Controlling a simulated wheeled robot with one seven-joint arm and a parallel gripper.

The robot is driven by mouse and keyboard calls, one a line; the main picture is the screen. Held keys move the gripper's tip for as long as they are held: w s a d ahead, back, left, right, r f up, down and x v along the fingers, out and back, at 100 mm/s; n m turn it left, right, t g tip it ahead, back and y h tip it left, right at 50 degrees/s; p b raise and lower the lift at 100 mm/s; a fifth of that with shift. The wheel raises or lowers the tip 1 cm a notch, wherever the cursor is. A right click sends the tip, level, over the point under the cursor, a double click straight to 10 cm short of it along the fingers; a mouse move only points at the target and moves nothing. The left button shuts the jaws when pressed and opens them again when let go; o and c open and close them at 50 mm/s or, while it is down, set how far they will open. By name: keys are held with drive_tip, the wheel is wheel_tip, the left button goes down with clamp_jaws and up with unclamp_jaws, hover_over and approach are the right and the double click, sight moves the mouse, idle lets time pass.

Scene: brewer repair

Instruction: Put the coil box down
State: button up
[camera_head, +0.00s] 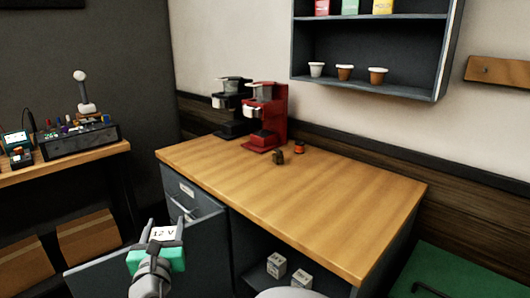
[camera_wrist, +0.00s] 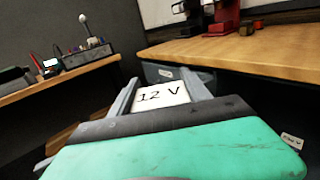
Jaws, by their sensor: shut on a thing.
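The coil box (camera_head: 163,234) is a small white box with "12 V" written on its upward face. My gripper (camera_head: 165,224) is shut on it, with one grey finger on each side. The box is held in the air in front of the left end of the wooden counter (camera_head: 330,205), apart from the counter top. The wrist view shows the box (camera_wrist: 162,95) close up between the two fingers of my gripper (camera_wrist: 162,92). The underside of the box is hidden.
A red brewer (camera_head: 268,118) and a black brewer (camera_head: 231,108) stand at the counter's back left, with small parts nearby. The counter's front and right are clear. A grey panel (camera_head: 205,245) juts out beside my gripper.

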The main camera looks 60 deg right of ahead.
drive_tip(key=s+d+r+m+g+h+p, duration=0.3)
drive_tip(key=s+d+r+m+g+p, duration=0.35)
drive_tip(key=s+d, duration=0.6)
drive_tip(key=s+d+r+m+g+h+p, duration=0.2)
drive_tip(key=s+d+r+m+g+p, duration=0.2)
drive_tip(key=s+d+r+g+p, duration=0.7)
drive_tip(key=t+b, duration=0.2)
drive_tip(key=b, duration=0.2)
hover_over(313, 195)
drive_tip(key=shift+a+f, duration=0.1)
drive_tip(key=shift+f, duration=6.75)
drive_tip(key=shift+f, duration=0.1)
drive_tip(key=o, duration=1.6)
drive_tip(key=shift+f, duration=0.1)
